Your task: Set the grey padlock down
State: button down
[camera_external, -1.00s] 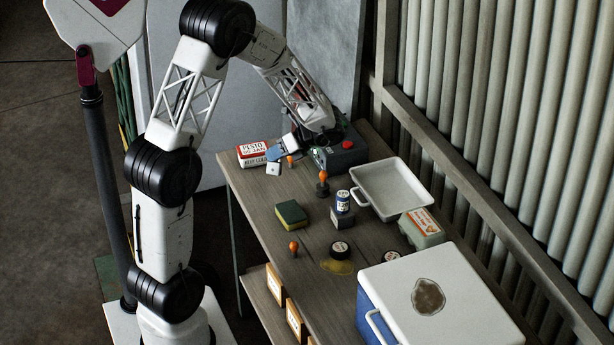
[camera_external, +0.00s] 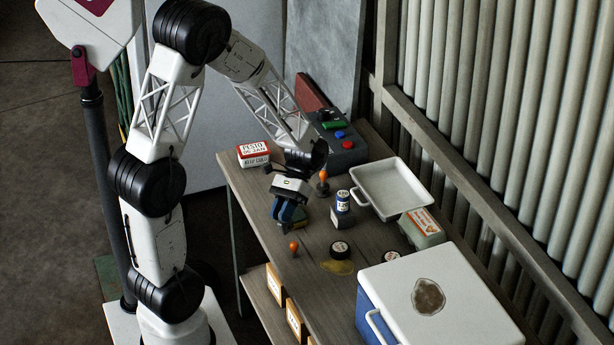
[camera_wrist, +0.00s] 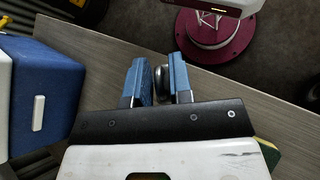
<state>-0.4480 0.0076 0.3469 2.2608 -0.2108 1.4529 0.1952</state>
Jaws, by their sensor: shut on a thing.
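The grey padlock (camera_wrist: 161,82) shows as a small dark grey, rounded piece between the blue fingers in the wrist view. My gripper (camera_wrist: 160,80) is shut on it. In the external view my gripper (camera_external: 288,222) points down over the near left part of the wooden table, in front of the sponge. There the padlock is hidden by the fingers. I cannot tell from these views how far the padlock is above the table top.
The green and yellow sponge (camera_external: 302,219) is partly hidden by my gripper. A button box (camera_external: 345,158) stands behind.

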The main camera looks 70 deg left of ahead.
jog(key=shift+s+d+r+n+t+h, duration=0.95)
jog(key=shift+d+n+t, duration=1.15)
jog(key=shift+d+n, duration=1.75)
jog(key=shift+s+d+r+n+t+h, duration=0.9)
jog(key=shift+d+n+t, duration=1.5)
jog(key=shift+d, duration=2.5)
notch_tip(320, 180, down, 8)
jog(key=shift+w+f+n+g, duration=0.15)
jog(key=shift+w+n+g, duration=0.15)
jog(key=shift+w+n, duration=0.05)
jog(key=w+d+f, duration=0.1)
jog(key=w+d, duration=0.1)
jog(key=w, duration=1.4)
jog(key=shift+f, duration=0.2)
jog(key=shift+s+f, duration=0.1)
jog(key=shift+f, duration=1.7)
